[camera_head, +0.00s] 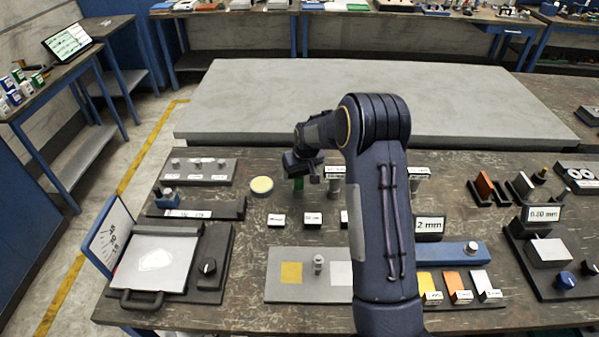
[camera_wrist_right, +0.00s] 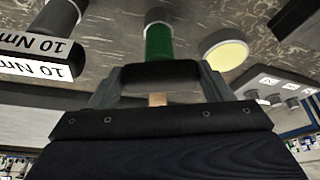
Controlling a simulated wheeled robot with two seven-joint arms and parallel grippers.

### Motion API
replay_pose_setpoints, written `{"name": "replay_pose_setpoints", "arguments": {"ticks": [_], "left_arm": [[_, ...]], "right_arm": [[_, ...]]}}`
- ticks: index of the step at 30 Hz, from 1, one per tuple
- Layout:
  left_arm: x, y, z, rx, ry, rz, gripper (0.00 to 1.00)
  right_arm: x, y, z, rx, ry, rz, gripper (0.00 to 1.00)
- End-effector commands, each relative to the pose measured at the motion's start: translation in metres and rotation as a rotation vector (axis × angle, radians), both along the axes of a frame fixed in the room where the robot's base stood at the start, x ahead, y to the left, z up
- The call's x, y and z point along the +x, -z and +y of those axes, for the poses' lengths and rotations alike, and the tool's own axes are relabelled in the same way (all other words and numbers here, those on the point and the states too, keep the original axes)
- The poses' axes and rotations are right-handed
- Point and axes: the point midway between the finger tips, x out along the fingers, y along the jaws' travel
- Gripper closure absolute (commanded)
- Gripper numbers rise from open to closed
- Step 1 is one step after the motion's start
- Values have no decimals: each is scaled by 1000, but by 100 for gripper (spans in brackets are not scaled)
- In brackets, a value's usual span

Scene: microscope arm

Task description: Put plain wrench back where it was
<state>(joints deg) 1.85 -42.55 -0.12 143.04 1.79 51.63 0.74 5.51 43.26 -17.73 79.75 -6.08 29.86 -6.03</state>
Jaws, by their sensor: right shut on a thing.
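My right gripper (camera_head: 303,168) is over the back middle of the workbench, fingers pointing down. In the right wrist view, its fingers (camera_wrist_right: 160,85) are on either side of a black crossbar, shut on it. I take this as the plain wrench: a green shaft (camera_wrist_right: 158,42) runs from the bar toward the table and carries no label that I can see. The green part (camera_head: 298,184) also shows just under the gripper in the head view. A dark round end is at its far tip; I cannot tell whether it touches the bench. My left gripper is not in view.
Grey posts with 10 Nm labels (camera_wrist_right: 40,52) stand close beside the wrench. A round pale-yellow disc (camera_head: 262,185) lies to its left. Small label blocks (camera_head: 276,220) are in front. A large grey slab (camera_head: 380,95) lies behind. My right arm hides part of the bench.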

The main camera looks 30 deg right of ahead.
Motion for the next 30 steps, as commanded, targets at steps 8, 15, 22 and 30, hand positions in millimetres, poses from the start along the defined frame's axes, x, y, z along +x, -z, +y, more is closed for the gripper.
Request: {"name": "replay_pose_setpoints", "arguments": {"ticks": [8,15,22,30], "left_arm": [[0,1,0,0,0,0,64],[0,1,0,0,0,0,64],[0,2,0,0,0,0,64],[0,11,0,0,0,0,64]], "right_arm": [[0,1,0,0,0,0,13],[0,1,0,0,0,0,6],[-2,-9,1,-1,0,-4,6],[-23,-59,4,0,0,-7,6]]}}
